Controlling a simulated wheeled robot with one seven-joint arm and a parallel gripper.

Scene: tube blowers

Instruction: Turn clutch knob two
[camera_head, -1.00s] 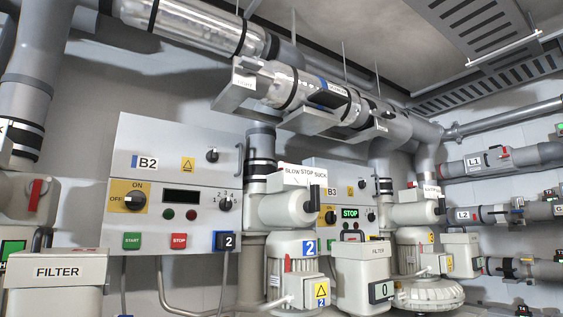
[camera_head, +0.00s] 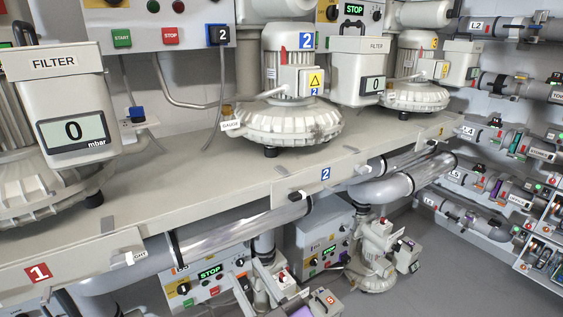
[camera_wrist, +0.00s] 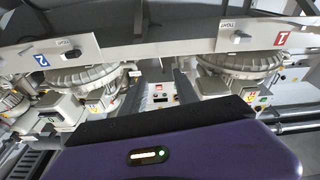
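No knob carries a readable "clutch" name, so I cannot tell which one is clutch knob two. In the head view, the blue 2 plate (camera_head: 326,174) is on the shelf's front edge. Blower 2 (camera_head: 290,125) stands behind it on the shelf, with a small red lever (camera_head: 283,54) above its ribbed base. The 2 plate also shows in the wrist view (camera_wrist: 41,61), at the left, near a small dark knob under a TIGHT label (camera_wrist: 71,55).
A grey shelf (camera_head: 190,178) carries the blowers and filter boxes (camera_head: 65,95). A clear pipe (camera_head: 240,235) runs below its front edge. Control panels (camera_head: 205,275) and a smaller blower (camera_head: 372,250) stand below. Pipes with valves (camera_head: 510,145) line the right. Grey floor is open at lower right.

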